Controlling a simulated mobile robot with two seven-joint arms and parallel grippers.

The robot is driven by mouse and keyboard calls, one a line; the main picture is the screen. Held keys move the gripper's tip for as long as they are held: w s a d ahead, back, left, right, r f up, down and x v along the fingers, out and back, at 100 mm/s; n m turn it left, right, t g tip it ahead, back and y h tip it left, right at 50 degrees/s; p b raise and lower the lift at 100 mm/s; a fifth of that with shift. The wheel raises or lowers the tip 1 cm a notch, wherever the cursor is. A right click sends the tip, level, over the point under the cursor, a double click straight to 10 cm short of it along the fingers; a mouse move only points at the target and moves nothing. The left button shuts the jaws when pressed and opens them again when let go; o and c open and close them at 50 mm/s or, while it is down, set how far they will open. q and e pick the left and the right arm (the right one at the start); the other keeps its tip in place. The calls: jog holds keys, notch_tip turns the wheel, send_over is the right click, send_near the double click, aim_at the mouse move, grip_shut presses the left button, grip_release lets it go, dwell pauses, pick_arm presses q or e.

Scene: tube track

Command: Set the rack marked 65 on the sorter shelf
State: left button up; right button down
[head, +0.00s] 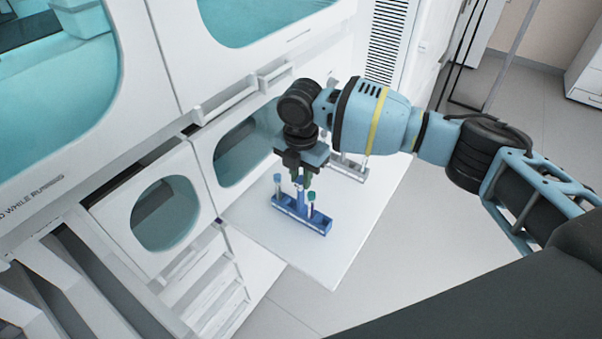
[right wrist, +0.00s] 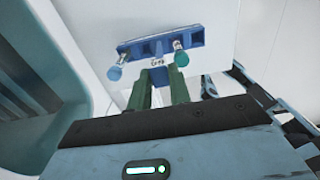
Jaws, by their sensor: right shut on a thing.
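A blue rack (head: 302,214) holds capped tubes, with a teal cap on each side of its upright handle. It also shows in the right wrist view (right wrist: 158,46), with a small pale label whose marking I cannot read surely. My right gripper (head: 303,182) is shut on the rack's handle from above; its green fingers (right wrist: 160,90) show in the wrist view. The rack is over the white shelf (head: 338,262), near its left side; I cannot tell whether it touches. The left gripper is not in view.
A second, pale rack (head: 349,170) stands on the shelf behind my right gripper, partly hidden. A white machine with teal windows (head: 165,212) rises along the left. The front right of the shelf is clear. Floor lies beyond its right edge.

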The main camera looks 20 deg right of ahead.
jog(key=shift+f, duration=0.3)
dwell(0.4)
jog(key=c, duration=1.2)
grip_release()
notch_tip(320, 180, up, 8)
jog(key=shift+f, duration=0.1)
